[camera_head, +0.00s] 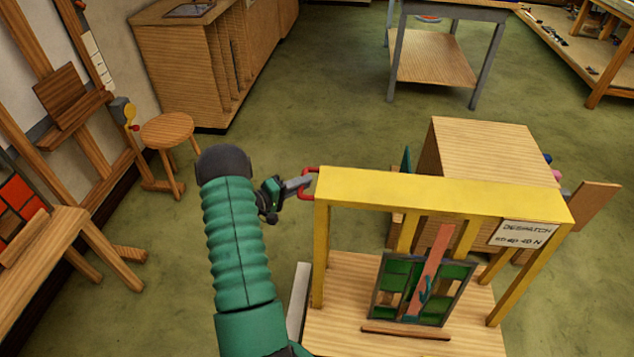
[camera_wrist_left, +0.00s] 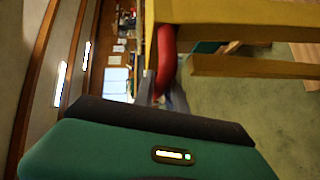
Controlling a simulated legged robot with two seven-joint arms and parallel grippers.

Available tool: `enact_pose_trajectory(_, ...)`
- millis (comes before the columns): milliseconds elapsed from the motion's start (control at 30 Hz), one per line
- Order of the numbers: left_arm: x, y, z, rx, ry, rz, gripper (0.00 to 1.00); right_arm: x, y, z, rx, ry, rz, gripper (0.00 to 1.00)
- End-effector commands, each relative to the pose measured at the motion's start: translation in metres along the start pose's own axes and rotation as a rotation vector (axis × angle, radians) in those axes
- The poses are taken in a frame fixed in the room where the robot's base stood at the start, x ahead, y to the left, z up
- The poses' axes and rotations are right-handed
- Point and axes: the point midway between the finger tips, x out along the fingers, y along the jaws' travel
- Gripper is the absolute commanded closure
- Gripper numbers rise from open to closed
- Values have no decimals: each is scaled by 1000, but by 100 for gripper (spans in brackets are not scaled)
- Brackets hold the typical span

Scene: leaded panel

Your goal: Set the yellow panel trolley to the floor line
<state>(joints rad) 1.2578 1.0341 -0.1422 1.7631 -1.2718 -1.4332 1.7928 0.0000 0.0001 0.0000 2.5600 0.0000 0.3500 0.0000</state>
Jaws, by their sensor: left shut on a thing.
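The yellow panel trolley (camera_head: 440,190) stands in the lower right of the head view, with a yellow frame over a wooden base (camera_head: 340,285). A leaded panel (camera_head: 392,290) of green and pinkish glass leans upright in it. A red handle (camera_head: 308,184) sticks out at the frame's upper left corner. My left gripper (camera_head: 303,184) is shut on this handle. The red handle also shows in the left wrist view (camera_wrist_left: 165,55), beside the yellow frame. A pale strip (camera_head: 298,300) lies along the base's left side; I cannot tell whether it is the floor line. My right gripper is out of view.
A wooden cabinet (camera_head: 480,150) stands close behind the trolley. A stool (camera_head: 170,130) and easel-like wooden stands are on the left. A wooden storage unit (camera_head: 200,60) and a metal-legged table (camera_head: 445,60) are at the back. Green floor (camera_head: 310,110) is open between them.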

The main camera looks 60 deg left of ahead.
Motion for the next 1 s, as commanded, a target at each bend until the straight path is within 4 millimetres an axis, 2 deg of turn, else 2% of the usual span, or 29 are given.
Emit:
enact_pose_trajectory(33, -6, -8, -2, -8, 1, -17, 100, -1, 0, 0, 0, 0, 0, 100)
enact_pose_trajectory(200, -13, -10, -8, -7, -1, -14, 100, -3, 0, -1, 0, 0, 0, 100)
enact_pose_trajectory(667, -15, -11, -11, -6, -2, -14, 100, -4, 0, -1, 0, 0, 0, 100)
enact_pose_trajectory(700, -15, -11, -11, -6, -2, -14, 82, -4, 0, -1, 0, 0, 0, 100)
enact_pose_trajectory(833, -14, -9, -11, -5, -2, -10, 65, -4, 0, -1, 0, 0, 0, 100)
enact_pose_trajectory(867, -14, -9, -12, -5, -2, -9, 62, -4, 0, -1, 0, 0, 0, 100)
enact_pose_trajectory(1000, -14, -6, -12, -2, -1, -5, 62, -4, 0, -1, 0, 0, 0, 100)
